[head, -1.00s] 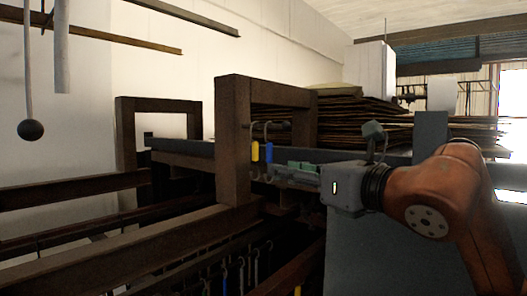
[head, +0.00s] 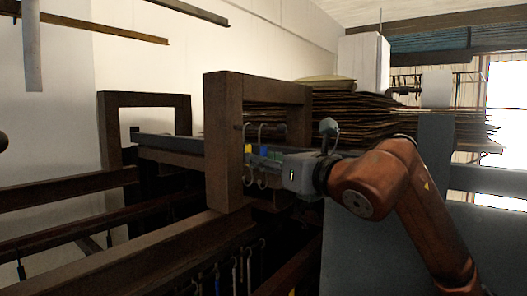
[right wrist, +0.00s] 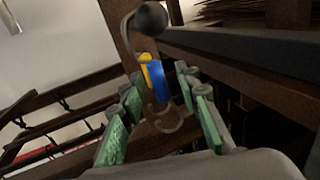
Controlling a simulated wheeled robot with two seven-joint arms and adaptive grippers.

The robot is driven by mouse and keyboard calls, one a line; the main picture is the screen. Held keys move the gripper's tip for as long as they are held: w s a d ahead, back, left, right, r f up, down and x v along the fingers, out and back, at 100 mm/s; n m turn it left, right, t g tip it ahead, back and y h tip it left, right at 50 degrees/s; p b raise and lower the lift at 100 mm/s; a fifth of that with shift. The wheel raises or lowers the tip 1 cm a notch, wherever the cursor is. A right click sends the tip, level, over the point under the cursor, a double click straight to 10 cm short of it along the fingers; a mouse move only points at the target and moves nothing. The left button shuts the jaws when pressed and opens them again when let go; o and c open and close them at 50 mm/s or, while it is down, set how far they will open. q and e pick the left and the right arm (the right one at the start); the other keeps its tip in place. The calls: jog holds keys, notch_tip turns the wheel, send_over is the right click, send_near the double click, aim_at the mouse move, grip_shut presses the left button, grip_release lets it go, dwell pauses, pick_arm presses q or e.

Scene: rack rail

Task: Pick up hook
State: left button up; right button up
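Two hooks hang side by side at the dark frame post, one with a yellow sleeve (head: 248,150) and one with a blue sleeve (head: 263,151). In the right wrist view, the yellow hook (right wrist: 146,72) is just left of and behind the blue hook (right wrist: 158,90). Their curved grey lower ends hang below the sleeves. My right gripper (right wrist: 160,105) is open, with green-padded fingers on both sides of the hooks and a visible gap to each side. In the head view its fingers are largely hidden beside the hooks. My left gripper is not in view.
A dark post frame (head: 223,145) stands right beside the hooks. A dark ball (right wrist: 150,18) shows above them in the wrist view. Stacked sheets (head: 375,115) lie behind. Long brown rails (head: 130,245) run along the lower left, with more hooks hanging below.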

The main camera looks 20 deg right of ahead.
jog(key=c, duration=0.6)
jog(key=shift+c, duration=0.8)
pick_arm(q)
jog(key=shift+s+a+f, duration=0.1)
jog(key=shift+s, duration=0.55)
pick_arm(e)
grip_shut()
